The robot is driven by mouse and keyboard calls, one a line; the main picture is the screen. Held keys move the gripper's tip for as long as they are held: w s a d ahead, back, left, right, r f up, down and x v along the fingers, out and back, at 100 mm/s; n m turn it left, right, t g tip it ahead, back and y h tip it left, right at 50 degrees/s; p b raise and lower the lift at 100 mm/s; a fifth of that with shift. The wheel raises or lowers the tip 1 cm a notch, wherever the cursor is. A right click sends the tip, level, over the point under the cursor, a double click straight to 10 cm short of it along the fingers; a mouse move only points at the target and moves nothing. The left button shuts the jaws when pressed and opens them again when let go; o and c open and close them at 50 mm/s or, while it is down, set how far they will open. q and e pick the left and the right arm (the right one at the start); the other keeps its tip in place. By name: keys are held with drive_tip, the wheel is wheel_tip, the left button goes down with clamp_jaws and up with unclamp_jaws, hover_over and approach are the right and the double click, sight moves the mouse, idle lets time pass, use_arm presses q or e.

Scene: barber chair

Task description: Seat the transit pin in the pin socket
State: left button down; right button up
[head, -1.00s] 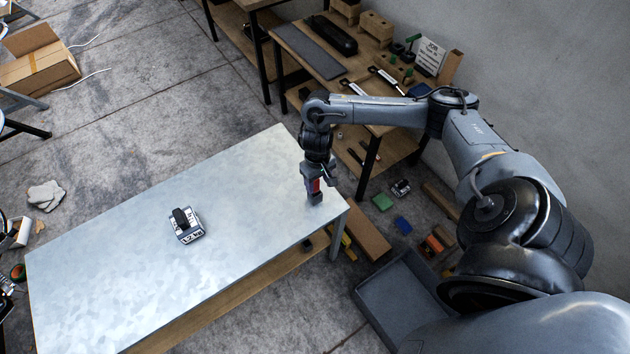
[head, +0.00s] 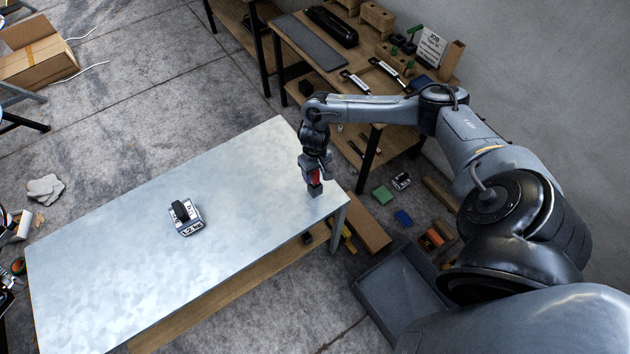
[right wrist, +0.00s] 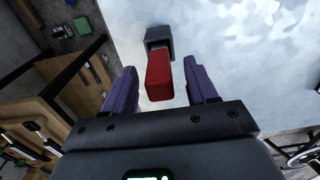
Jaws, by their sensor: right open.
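A red block-shaped part (right wrist: 159,76), which looks like the transit pin's grip, stands at a dark grey block (right wrist: 158,38) near the right end of the metal table. The grey block may be the pin socket; I cannot tell how deep the pin sits. In the head view the red part (head: 316,176) shows just above the grey block (head: 315,190). My right gripper (right wrist: 160,66) points down over it, open, with one purple finger on each side of the red part and visible gaps. My left gripper is out of view.
A labelled weight-like block with a black handle (head: 186,217) sits mid-table on the bare metal table (head: 110,260). A wooden bench (head: 345,88) with tools stands behind. A grey bin (head: 400,290) and several small coloured pieces lie on the floor at right.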

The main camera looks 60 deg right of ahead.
drive_tip(key=shift+f, duration=1.05)
drive_tip(key=shift+c, duration=0.4)
clamp_jaws()
